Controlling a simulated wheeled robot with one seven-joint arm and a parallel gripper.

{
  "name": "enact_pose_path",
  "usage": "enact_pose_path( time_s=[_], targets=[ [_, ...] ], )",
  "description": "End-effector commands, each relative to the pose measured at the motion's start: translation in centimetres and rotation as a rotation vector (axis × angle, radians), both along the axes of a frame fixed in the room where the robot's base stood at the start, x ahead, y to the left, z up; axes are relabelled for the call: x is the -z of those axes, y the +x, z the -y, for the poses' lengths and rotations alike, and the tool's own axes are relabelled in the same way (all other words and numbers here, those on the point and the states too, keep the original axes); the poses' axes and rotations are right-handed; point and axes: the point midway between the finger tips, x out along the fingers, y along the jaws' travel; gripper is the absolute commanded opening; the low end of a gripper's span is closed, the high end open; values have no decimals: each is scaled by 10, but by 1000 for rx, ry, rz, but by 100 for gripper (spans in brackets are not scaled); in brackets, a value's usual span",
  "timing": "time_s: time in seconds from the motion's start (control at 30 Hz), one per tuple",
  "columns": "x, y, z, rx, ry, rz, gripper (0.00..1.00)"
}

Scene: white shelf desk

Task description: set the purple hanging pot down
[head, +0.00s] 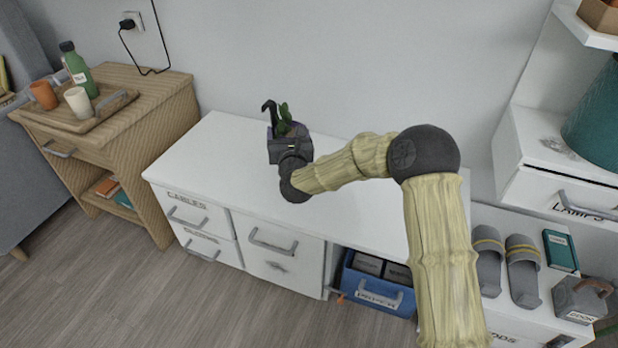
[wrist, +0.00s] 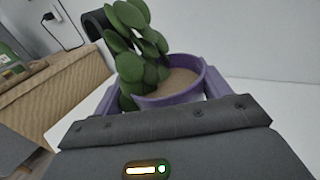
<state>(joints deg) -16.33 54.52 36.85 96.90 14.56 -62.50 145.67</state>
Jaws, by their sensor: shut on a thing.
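The purple hanging pot (wrist: 172,97) holds brown soil and a green leafy plant (wrist: 138,45). A dark hook rises at its left side in the wrist view. In the head view the pot (head: 271,129) is mostly hidden behind my gripper (head: 286,138), with the plant and dark hook showing above. My gripper is shut on the pot, which looks upright, near the back left of the white desk top (head: 220,165). I cannot tell whether the pot's base touches the desk.
The white desk top is clear around the pot. A wooden side table (head: 165,88) with a tray, bottle and two cups stands left. A wall is close behind. Slippers (head: 522,270) and a white drawer unit (head: 560,170) are at right. A blue bin (head: 372,290) sits below.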

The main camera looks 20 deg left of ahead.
Motion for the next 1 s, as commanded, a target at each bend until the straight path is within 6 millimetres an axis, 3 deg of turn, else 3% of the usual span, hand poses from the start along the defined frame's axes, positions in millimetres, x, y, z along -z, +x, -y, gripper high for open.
enact_pose_path(
  time_s=[0.33,0.7,1.0],
  targets=[
    [-1,-1,-3,-2,1,2,40],
    [48,-2,-3,-3,0,2,40],
    [48,-1,-2,-2,1,3,40]
  ],
)
